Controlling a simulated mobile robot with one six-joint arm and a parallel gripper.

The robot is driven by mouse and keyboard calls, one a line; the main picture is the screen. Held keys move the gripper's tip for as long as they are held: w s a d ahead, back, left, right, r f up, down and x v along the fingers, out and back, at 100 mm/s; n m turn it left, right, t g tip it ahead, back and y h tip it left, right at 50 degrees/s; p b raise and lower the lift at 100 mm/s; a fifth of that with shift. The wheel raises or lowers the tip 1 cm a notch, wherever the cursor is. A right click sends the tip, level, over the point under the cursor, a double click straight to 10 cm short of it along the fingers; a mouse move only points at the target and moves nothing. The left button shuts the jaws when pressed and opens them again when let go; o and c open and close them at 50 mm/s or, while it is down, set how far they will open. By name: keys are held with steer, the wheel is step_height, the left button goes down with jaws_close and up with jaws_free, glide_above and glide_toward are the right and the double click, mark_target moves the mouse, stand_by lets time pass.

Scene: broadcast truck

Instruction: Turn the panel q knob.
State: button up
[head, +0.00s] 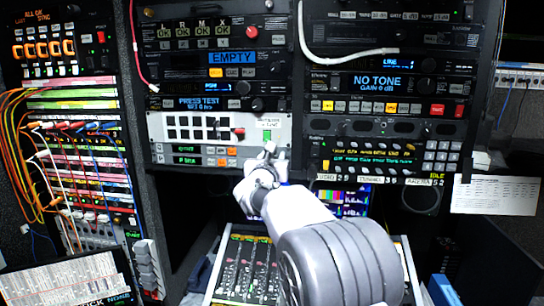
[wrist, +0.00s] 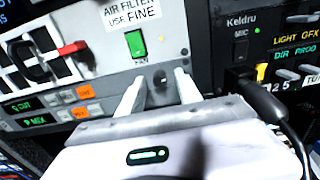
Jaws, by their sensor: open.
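Displays reading "Q CUT" (wrist: 22,106) and "P MIX" are on the left of the same panel. The fingers are open, one on each side of the knob, and I cannot tell if they touch it. In the head view my gripper (head: 270,152) is in front of the silver panel (head: 279,122) and hides the knob.
A green fan switch (wrist: 135,43) is just above the fingers. A red-handled lever (wrist: 72,48) is to the left. A black cable plug (wrist: 242,80) and small toggles are close on the right. The sloped fader desk (head: 240,268) lies below my arm.

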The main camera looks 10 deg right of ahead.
jaws_close()
